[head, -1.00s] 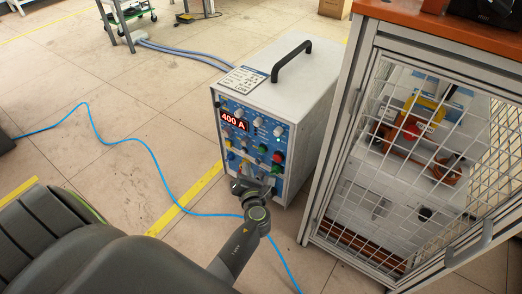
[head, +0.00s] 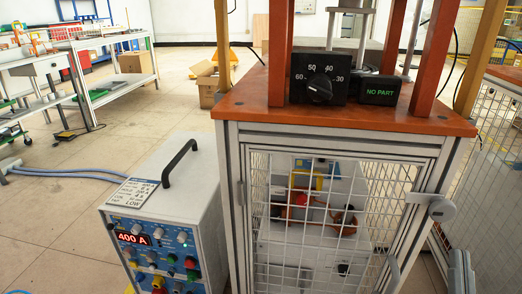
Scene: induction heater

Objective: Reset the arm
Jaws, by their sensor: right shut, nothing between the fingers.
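My left gripper is not in view. The heater power unit (head: 170,205), a grey box with a black top handle, stands at the lower left. Its blue front panel shows a red "400 A" display (head: 133,238).
A wire-mesh cage (head: 300,262) under an orange-red tabletop (head: 235,105) fills the middle and right. A dial box (head: 318,84) and a "NO PART" display (head: 379,91) stand on top. Workbenches (head: 105,42) and cardboard boxes (head: 207,84) are behind left. Floor is open at left.

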